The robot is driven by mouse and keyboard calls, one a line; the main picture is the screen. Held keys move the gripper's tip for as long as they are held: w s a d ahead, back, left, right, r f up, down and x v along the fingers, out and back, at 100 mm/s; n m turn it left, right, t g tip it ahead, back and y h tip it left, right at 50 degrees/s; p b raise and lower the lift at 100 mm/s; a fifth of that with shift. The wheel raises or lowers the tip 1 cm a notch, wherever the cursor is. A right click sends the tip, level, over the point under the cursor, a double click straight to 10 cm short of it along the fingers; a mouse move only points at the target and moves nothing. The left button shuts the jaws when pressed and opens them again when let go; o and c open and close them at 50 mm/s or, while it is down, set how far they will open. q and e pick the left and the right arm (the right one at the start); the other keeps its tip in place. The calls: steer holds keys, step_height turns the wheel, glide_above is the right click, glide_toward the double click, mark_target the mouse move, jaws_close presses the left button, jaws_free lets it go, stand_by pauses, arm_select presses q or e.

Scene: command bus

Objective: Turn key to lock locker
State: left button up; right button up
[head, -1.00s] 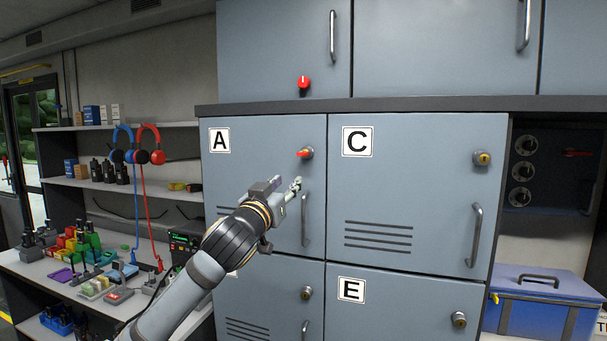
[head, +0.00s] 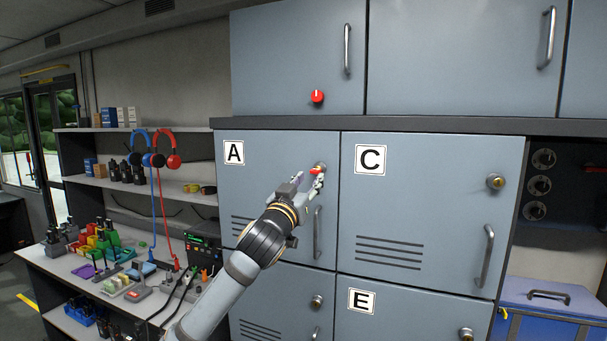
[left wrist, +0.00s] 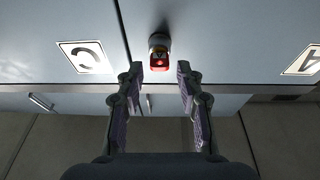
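The grey locker door marked A (head: 262,190) is closed. A red key (head: 317,170) sits in the lock at its upper right. My left gripper (head: 309,182) is at the key, just below and in front of it. In the left wrist view, which is upside down, the left gripper (left wrist: 165,82) is open, with one finger on each side. The red key (left wrist: 160,62) is centred just beyond the fingertips, and neither finger visibly touches it. My right gripper is not in view.
The locker A handle (head: 318,232) is close below the gripper. Locker C (head: 430,215) is closed to the right. A red knob (head: 317,96) is on the upper cabinet. Shelves with headphones (head: 165,150) and radios stand at the left. A blue case (head: 548,310) is at lower right.

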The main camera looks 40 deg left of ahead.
mark_target(317, 170)
arm_select(q)
steer(key=p+x, duration=0.2)
steer(key=shift+w+r, duration=0.3)
steer(key=shift+w+a+f, duration=0.1)
steer(key=shift+w+a, duration=0.05)
steer(key=shift+w, duration=0.25)
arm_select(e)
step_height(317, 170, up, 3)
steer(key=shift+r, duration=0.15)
arm_select(q)
steer(key=shift+c, duration=0.3)
